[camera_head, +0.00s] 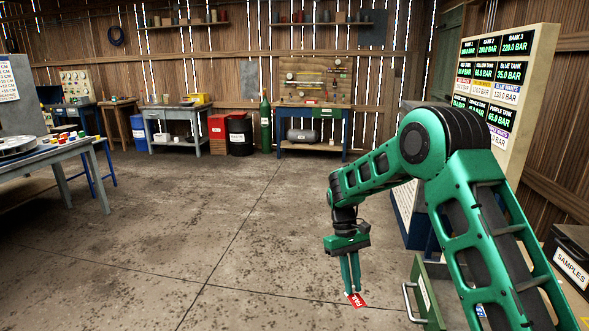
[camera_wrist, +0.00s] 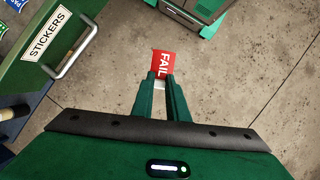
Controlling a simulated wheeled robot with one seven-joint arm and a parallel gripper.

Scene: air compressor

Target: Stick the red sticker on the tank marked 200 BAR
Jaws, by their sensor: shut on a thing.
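My gripper (camera_head: 350,292) is shut on a red sticker (camera_head: 357,300) and holds it in the air over the floor. In the wrist view my gripper (camera_wrist: 160,80) has the sticker (camera_wrist: 162,62) between its fingertips, with "FAIL" in white letters. The sticker juts out past the tips. A board (camera_head: 492,75) at the right lists banks and tanks with readings in BAR; one line in its top row looks like 200.0 BAR. I cannot make out a tank itself marked 200 BAR. A green cylinder (camera_head: 265,125) stands by the far wall.
An open drawer (camera_head: 426,290) marked STICKERS (camera_wrist: 47,36) is beside my gripper. A SAMPLES box (camera_head: 570,262) is at the right edge. A blue workbench (camera_head: 312,112) stands at the back. A table (camera_head: 60,155) is at left. The middle floor is clear.

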